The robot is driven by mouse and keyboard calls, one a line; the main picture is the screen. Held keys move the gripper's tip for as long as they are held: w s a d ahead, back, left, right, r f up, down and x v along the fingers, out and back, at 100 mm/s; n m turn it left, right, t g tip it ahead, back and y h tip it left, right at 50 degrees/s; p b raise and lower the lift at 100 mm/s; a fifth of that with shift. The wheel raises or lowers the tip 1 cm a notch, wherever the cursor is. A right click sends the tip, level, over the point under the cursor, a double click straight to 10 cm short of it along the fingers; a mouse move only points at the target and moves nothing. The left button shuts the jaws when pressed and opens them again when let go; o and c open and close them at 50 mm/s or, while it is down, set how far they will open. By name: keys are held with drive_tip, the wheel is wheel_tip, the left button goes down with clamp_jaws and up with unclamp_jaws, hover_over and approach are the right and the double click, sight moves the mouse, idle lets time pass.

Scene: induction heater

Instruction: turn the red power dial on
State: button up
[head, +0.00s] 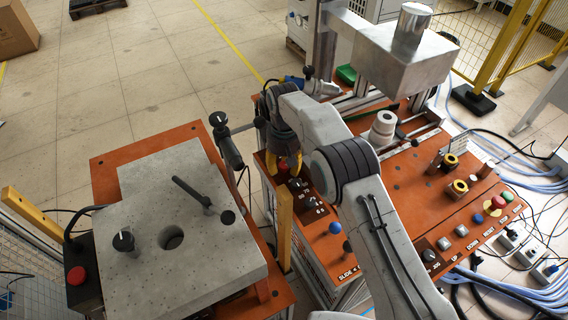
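My gripper (284,164), with yellow fingers, points down at the near left part of the orange machine's top. A small red thing (283,167) shows between the fingers and looks like the red power dial. The fingers and arm hide most of it. The fingers stand on either side of it, but I cannot tell whether they touch it. Black knobs (296,183) sit on a dark label panel (312,203) just below the gripper.
A grey block (150,215) on an orange table stands to the left. A black lever (226,142) rises close to the gripper's left. A yellow post (285,228) stands just below. Buttons, including a red one (498,202), line the machine's right end.

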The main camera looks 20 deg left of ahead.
sight(284, 164)
drive_tip(key=shift+o, duration=1.1)
drive_tip(key=shift+r, duration=0.15)
drive_tip(key=shift+w+a+r, duration=0.1)
drive_tip(key=shift+r, duration=3.65)
